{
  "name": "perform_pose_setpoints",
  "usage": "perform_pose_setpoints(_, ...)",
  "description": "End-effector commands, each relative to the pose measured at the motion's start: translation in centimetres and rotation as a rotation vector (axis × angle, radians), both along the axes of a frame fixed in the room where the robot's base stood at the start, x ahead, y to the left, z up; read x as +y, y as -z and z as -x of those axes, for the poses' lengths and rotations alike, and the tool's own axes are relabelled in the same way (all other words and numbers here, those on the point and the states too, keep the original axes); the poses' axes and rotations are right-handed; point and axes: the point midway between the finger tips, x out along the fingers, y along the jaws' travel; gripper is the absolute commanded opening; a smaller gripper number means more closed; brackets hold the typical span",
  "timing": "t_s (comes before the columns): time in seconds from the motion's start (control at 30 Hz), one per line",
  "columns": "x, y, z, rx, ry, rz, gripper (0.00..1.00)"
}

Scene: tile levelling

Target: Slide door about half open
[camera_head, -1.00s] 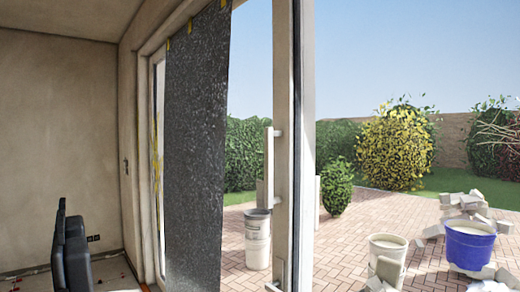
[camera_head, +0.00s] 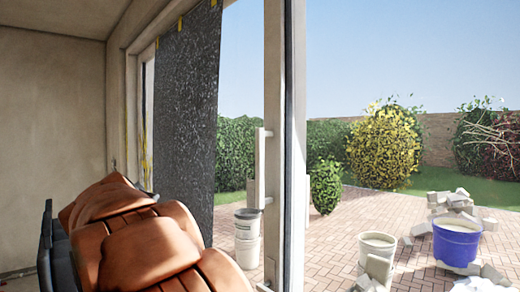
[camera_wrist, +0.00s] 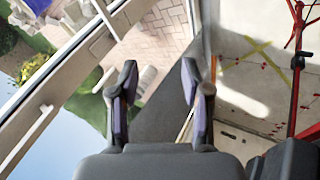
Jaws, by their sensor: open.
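The sliding door's pale upright frame (camera_head: 274,110) stands near the middle of the head view. Its long vertical bar handle (camera_head: 260,168) is on the left side of that upright. I cannot tell how far the door is open, because the glass is hard to see. In the wrist view a pale frame (camera_wrist: 70,48) crosses the upper left, and a white bar handle (camera_wrist: 28,140) lies at the left. My gripper (camera_wrist: 158,82) is open and empty in the wrist view, apart from that handle. Its fingers do not show clearly in the head view.
A dark speckled sheet (camera_head: 185,110) hangs left of the door upright. Outside on the brick paving are pale buckets (camera_head: 247,240), a blue bucket (camera_head: 457,243) and loose blocks. A red stand (camera_wrist: 296,70) is at the right in the wrist view.

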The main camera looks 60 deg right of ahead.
Motion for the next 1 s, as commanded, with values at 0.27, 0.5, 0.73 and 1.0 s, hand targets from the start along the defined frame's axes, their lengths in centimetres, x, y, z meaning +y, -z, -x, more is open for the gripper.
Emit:
perform_pose_setpoints(0.27, -8.6, -8.7, -5.7, -0.149, 0.164, 0.253, 0.48)
perform_pose_setpoints(0.5, -14.5, -15.6, -8.7, -0.293, 0.299, 0.458, 0.48)
perform_pose_setpoints(0.73, -19.0, -21.4, -9.8, -0.447, 0.434, 0.635, 0.48)
perform_pose_setpoints(1.0, -22.9, -26.4, -8.6, -0.652, 0.595, 0.816, 0.48)
